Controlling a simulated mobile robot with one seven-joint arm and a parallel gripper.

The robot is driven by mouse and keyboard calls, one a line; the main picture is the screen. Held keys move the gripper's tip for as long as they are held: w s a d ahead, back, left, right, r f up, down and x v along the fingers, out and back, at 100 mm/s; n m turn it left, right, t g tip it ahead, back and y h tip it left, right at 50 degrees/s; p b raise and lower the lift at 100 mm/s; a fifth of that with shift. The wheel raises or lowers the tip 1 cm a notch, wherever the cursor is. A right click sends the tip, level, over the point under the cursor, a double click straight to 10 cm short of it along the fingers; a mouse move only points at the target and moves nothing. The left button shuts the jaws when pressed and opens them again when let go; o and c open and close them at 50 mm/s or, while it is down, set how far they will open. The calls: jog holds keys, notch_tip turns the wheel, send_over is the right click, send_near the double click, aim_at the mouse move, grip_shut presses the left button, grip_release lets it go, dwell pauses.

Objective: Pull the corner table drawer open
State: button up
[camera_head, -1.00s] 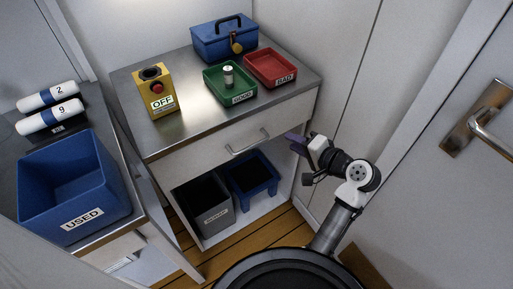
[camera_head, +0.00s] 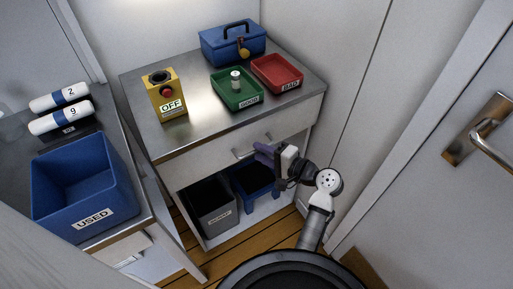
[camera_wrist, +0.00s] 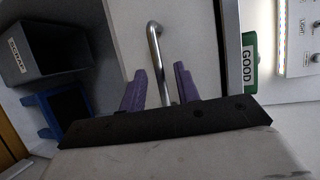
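The corner table drawer (camera_head: 210,158) has a pale front under the metal top and looks shut. Its curved metal bar handle (camera_head: 240,153) is partly hidden by my gripper (camera_head: 260,151), which is at the handle's right end. In the wrist view, the handle (camera_wrist: 154,45) runs down between the two purple fingers of my gripper (camera_wrist: 158,83). The fingers are apart, with a gap to the bar on each side. Whether they touch the bar lower down is hidden.
On the corner table (camera_head: 203,126) stand a yellow OFF box (camera_head: 167,96), green tray (camera_head: 237,100), red tray (camera_head: 277,84) and blue toolbox (camera_head: 231,44). A grey bin (camera_head: 210,207) and blue stool-like bin (camera_head: 255,186) sit below. A side counter with a blue USED bin (camera_head: 83,190) is left.

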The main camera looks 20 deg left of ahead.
jog(key=shift+x, duration=1.2)
grip_shut()
